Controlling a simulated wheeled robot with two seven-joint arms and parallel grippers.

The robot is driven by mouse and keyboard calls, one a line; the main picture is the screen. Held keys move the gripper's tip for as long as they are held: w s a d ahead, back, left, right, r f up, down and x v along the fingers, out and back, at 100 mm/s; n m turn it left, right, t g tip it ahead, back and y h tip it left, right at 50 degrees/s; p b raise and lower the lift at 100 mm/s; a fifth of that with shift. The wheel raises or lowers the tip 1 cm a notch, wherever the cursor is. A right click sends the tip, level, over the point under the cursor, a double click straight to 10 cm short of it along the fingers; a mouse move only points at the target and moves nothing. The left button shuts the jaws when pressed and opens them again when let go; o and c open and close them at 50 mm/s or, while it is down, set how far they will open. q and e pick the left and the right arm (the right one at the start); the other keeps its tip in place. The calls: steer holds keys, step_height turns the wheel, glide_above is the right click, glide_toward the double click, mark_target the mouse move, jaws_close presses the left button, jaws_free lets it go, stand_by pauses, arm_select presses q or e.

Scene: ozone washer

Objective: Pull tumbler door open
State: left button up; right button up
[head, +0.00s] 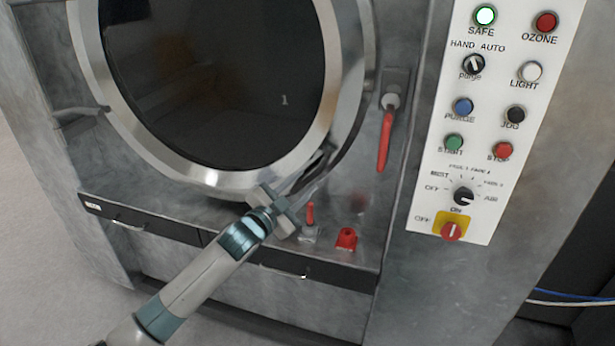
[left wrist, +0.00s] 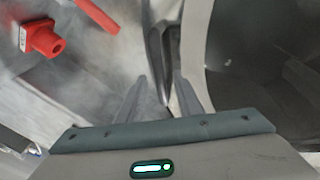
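The round tumbler door (head: 345,92) has a wide metal rim and a dark window. It looks closed against the machine front. My left gripper (head: 316,172) is at the lower right of the rim. In the left wrist view its two fingers (left wrist: 160,82) are apart. A dark, narrow upright piece (left wrist: 164,60) at the door's edge shows between and beyond them; it may be a handle. I cannot tell whether the fingers touch it. The door's grey rim (left wrist: 193,55) and dark window lie to the right there. My right gripper is not in view.
A red-handled lever (head: 385,138) hangs right of the door. A small red-handled valve (head: 310,215) and a red fitting (head: 346,239) stand on the ledge by my gripper. A control panel (head: 490,120) is at the right. Drawers (head: 140,225) lie below the ledge.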

arm_select(q)
steer(key=shift+x, duration=1.35)
steer(key=shift+c, duration=0.4)
jaws_close()
steer(key=shift+a, duration=0.1)
